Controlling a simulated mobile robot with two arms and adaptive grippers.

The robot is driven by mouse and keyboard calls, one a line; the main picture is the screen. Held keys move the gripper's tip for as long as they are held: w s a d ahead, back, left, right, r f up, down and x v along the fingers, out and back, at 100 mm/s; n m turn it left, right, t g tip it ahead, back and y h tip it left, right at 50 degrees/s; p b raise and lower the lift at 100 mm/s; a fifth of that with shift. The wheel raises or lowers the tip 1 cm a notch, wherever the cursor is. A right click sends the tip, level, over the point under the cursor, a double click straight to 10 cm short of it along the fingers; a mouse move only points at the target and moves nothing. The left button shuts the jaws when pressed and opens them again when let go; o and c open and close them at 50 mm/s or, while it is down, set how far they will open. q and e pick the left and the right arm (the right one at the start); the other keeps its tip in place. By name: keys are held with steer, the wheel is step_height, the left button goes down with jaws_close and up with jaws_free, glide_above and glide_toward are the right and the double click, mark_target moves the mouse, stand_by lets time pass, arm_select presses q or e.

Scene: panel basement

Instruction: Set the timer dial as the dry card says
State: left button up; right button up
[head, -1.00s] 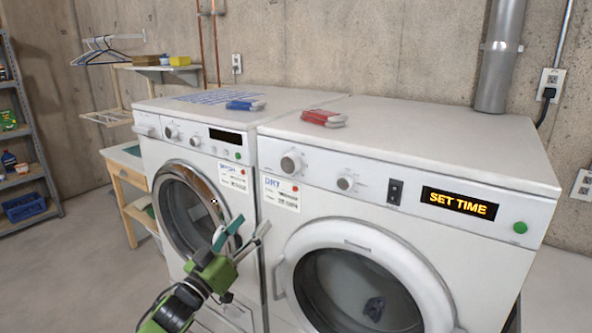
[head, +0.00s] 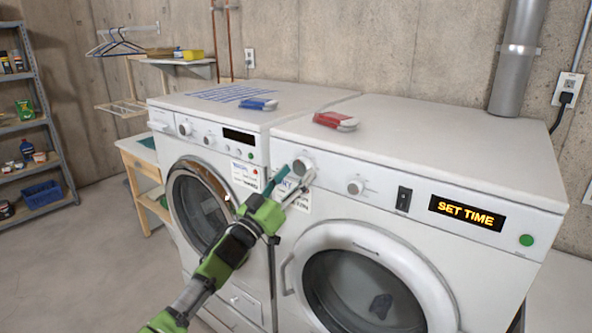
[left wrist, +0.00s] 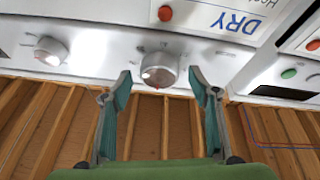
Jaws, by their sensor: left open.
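The dryer (head: 395,233) has a left dial (head: 303,164) and a right dial (head: 355,187); I cannot tell their labels. Its display (head: 467,212) reads SET TIME in amber. The dry card (head: 304,202) on the dryer front is mostly hidden by my gripper; the left wrist view shows it upside down, partly cut off (left wrist: 234,22). My left gripper (head: 291,172) is open at the left dial. In the left wrist view, that dial (left wrist: 160,70) lies between the spread fingertips (left wrist: 160,84), with gaps on both sides. My right gripper is not in view.
A washer (head: 190,150) stands left of the dryer. A blue item (head: 258,104) and a red item (head: 335,120) lie on the machine tops. The dryer has a dark switch (head: 404,198) and a green button (head: 526,240). A grey pipe (head: 518,60) rises behind.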

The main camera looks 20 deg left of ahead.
arm_select(q)
steer(key=shift+w+d+r, duration=0.1)
steer(key=shift+w+d, duration=0.05)
steer(key=shift+w, duration=0.2)
steer(key=shift+c, duration=0.4)
steer(key=c, duration=1)
steer(key=shift+m, duration=0.3)
